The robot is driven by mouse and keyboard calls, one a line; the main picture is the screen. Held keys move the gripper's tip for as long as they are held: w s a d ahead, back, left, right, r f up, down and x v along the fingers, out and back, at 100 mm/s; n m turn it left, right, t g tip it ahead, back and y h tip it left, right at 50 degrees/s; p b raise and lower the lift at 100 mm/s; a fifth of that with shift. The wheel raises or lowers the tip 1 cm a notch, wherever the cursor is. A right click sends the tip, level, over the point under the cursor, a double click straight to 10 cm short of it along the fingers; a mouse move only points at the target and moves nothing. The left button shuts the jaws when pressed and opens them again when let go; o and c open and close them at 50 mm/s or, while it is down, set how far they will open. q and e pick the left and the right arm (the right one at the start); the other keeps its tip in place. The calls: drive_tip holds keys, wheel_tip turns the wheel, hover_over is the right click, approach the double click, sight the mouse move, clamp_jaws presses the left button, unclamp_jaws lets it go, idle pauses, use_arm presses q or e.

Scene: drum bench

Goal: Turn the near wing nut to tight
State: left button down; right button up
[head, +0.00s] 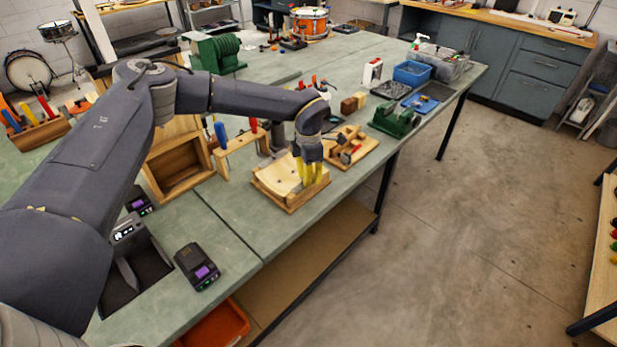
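My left gripper (311,181) points down with yellow fingers at the right part of a pale, curved wooden piece on a wooden cradle (277,186). The cradle sits near the front edge of the green bench. I cannot tell whether the fingers touch the wood, or how far apart they are. I cannot make out a wing nut there; the fingers and the small scale may hide it. A wooden board (362,161) with wooden blocks and a small red and metal part lies just behind and right of the gripper. My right gripper is not in view.
An open wooden box (166,178) and a wooden rack (240,146) of screwdrivers stand left of the cradle. A green vise-like tool (392,122) and a blue bin (412,73) are farther right. Black devices (197,266) lie at the near left. The bench strip between them and the cradle is clear.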

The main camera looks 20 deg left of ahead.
use_arm(q)
drive_tip(key=shift+f, duration=0.1)
idle(0.6)
drive_tip(key=c, duration=1.5)
unclamp_jaws()
drive_tip(key=shift+o, duration=0.2)
wheel_tip(320, 180, up, 12)
